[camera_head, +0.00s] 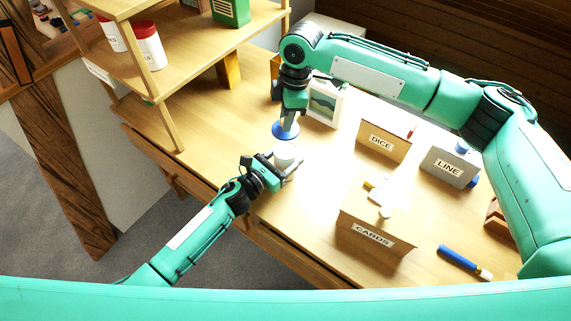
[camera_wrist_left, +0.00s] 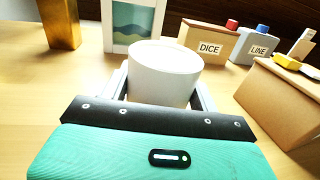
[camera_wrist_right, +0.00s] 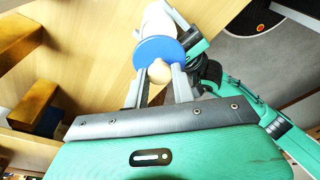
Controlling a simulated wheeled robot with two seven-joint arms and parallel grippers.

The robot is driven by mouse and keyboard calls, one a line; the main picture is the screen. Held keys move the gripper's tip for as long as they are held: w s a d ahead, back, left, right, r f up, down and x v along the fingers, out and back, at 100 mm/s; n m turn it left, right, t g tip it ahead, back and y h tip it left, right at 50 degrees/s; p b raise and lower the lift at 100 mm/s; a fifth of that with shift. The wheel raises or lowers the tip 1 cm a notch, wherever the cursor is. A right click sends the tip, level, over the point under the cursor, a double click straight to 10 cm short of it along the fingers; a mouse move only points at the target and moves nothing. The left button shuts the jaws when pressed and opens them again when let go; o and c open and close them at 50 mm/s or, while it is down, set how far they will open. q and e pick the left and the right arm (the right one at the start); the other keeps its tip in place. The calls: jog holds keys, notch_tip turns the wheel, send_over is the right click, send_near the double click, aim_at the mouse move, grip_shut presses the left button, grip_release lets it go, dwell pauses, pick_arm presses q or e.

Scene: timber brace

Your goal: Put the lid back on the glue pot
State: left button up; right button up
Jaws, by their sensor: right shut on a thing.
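The glue pot (camera_head: 286,155) is a white cylinder standing upright on the table. It also shows in the left wrist view (camera_wrist_left: 165,75). My left gripper (camera_head: 279,169) is low at the table with one finger on each side of the pot; it looks open around it. The lid (camera_head: 285,131) is a blue disc with a pale knob, clearer in the right wrist view (camera_wrist_right: 158,50). My right gripper (camera_wrist_right: 160,76) points down and is shut on the lid's knob. It holds the lid above the pot, apparently apart from it. The left wrist view does not show the lid.
A framed picture (camera_head: 325,105) stands close behind the pot. To the right are the DICE box (camera_head: 383,141), LINE box (camera_head: 451,165) and CARDS box (camera_head: 375,232). A blue-handled tool (camera_head: 459,261) lies at front right. A wooden shelf (camera_head: 190,62) stands at back left.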

pick_arm(q)
jog(key=shift+c, duration=1.3)
pick_arm(e)
send_over(286, 150)
jog(key=shift+f, duration=2.5)
jog(key=shift+f, duration=0.9)
jog(key=shift+f, duration=0.55)
jog(key=o, duration=1)
jog(key=shift+o, duration=0.2)
